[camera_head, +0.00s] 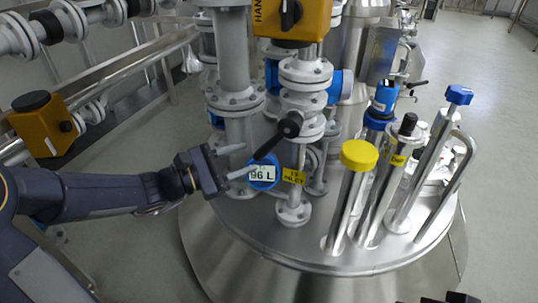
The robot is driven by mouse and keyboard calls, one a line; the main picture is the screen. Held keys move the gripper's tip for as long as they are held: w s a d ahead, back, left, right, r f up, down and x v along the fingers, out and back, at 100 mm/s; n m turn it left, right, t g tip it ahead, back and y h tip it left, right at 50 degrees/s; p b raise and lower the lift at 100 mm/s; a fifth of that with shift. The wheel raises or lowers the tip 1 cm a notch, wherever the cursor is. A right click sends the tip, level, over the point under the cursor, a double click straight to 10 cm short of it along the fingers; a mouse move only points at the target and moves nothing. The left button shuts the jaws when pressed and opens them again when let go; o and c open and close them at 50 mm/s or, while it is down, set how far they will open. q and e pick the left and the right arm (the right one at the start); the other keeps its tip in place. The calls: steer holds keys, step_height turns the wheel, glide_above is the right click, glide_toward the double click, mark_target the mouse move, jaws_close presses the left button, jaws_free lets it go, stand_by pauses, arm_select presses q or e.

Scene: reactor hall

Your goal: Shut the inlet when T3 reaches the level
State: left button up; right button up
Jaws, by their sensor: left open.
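A black lever (270,145) with a round knob (289,125) slants across the inlet pipe above the tank lid. A yellow tag (293,177), which seems to read T3 INLET, is on that pipe. Left of it a round blue-rimmed gauge (262,174) shows 96 L. My left gripper (246,160) is open just left of the lever and gauge. Its fingers point right, the lower one overlapping the gauge's left side in the picture. I cannot tell whether it touches the lever. A dark shape at the bottom right edge may be my right gripper, mostly cut off.
The steel tank lid (300,245) carries upright tubes, one with a yellow cap (359,155) and one with a blue handle (459,95). A yellow-orange box (291,18) hangs above the lever. Pipes and rails crowd the left. Bare floor lies at right.

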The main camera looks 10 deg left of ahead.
mark_target(258, 153)
arm_select(q)
steer(key=b+x, duration=0.1)
steer(key=x, duration=0.6)
steer(key=shift+w+d+b, duration=0.3)
steer(key=shift+b, duration=0.05)
steer(key=shift+c, duration=0.4)
jaws_close()
